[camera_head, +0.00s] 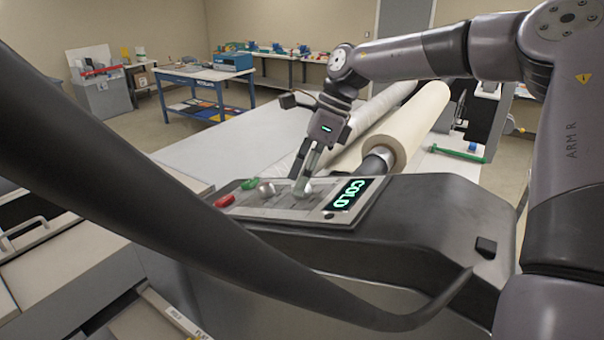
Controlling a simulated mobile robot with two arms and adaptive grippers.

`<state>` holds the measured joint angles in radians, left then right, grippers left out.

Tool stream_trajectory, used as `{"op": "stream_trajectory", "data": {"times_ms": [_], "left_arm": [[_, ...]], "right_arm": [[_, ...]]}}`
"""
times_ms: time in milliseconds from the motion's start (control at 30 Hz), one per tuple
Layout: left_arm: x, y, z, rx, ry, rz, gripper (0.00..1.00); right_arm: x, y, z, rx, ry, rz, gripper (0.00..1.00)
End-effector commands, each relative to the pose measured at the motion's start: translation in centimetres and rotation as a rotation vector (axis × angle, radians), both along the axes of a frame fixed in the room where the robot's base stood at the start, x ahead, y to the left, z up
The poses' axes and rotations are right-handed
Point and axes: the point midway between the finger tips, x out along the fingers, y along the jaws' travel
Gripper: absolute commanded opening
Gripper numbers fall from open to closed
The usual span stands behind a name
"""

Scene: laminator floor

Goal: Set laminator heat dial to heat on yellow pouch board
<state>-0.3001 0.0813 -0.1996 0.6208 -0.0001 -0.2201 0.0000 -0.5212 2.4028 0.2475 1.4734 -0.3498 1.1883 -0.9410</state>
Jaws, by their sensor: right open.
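The laminator's control panel (320,212) is at the middle, with a lit display (350,193) that reads COLD in green. Two pale round knobs are on it: a left knob (266,189) and a right knob (306,192); I cannot read marks to tell which is the heat dial. My right gripper (301,182) is open and points down at the right knob, its fingertips close to it. Whether they touch is unclear. My left gripper is not in view. I cannot pick out the yellow pouch board for certain.
A red button (225,200) and a green one (250,184) are at the panel's left end. Behind the panel are a large cream roll (410,125) and a white bed (225,150). A dark curved bar crosses the foreground. A blue table (205,78) stands farther back.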

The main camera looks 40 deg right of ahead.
Motion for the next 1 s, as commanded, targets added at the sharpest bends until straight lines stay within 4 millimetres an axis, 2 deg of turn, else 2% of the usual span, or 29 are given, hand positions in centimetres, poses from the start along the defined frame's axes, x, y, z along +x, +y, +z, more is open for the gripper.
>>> {"op": "stream_trajectory", "data": {"times_ms": [133, 833, 1000], "left_arm": [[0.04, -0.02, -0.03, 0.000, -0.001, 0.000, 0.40], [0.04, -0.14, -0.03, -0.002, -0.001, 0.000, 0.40], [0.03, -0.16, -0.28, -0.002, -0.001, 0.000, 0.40]], "right_arm": [[0.00, -0.02, -0.02, -0.001, 0.001, 0.000, 0.50], [0.02, -0.03, 0.05, 0.000, 0.000, 0.000, 0.04], [0.02, -0.02, -0.02, -0.002, -0.002, -0.007, 0.03]]}}
